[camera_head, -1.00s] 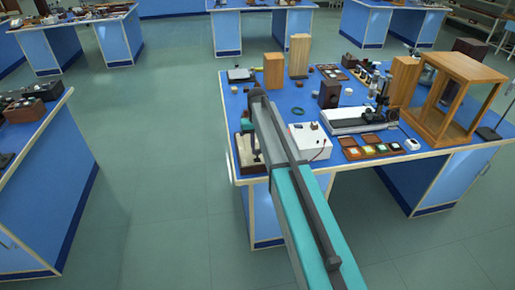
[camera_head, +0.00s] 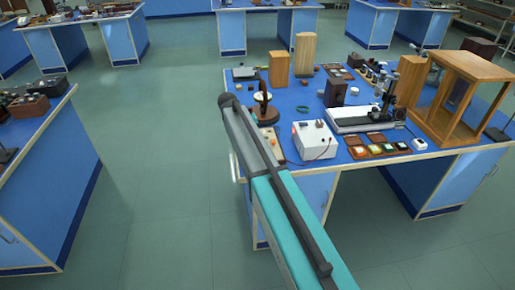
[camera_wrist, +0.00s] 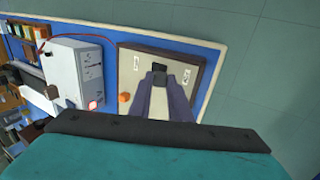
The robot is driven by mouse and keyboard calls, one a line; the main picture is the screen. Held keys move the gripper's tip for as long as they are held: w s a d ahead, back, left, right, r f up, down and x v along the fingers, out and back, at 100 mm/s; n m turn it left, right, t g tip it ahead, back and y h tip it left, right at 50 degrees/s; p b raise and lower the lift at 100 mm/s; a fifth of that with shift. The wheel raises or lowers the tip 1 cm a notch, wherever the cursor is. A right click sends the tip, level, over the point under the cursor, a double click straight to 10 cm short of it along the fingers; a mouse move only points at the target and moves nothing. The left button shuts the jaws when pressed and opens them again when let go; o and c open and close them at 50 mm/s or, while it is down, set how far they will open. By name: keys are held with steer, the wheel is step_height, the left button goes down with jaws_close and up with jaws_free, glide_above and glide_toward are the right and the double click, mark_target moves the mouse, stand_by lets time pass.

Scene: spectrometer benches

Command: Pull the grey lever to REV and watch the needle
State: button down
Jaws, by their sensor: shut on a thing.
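In the wrist view my gripper (camera_wrist: 165,84) is shut on a dark grey piece, the lever (camera_wrist: 159,68), which stands over a pale, dark-edged board (camera_wrist: 205,62). The fingers cover most of the lever. A small white label lies on each side of it, too small to read. An orange knob (camera_wrist: 124,98) sits on the board's left part. In the head view my arm hides the gripper and much of the board (camera_head: 270,134). Behind the board stands a brown instrument with a pale round face (camera_head: 262,97); I cannot make out a needle.
A white box (camera_head: 313,140) with a red lead stands right of the board; it also shows in the wrist view (camera_wrist: 76,70). Wooden blocks, a microscope-like stand (camera_head: 387,97) and a wooden-framed case (camera_head: 462,98) fill the bench further right. The floor left of the bench is clear.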

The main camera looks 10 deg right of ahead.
steer(key=shift+a+f+h, duration=0.2)
steer(key=shift+a+h, duration=0.25)
steer(key=shift+h, duration=0.15)
steer(key=c, duration=1.6)
jaws_free()
steer(key=shift+c, duration=0.2)
steer(key=p+v, duration=0.4)
steer(key=v, duration=0.9)
steer(key=shift+r+p, duration=0.35)
steer(key=shift+p, duration=0.05)
steer(key=shift+a, duration=0.15)
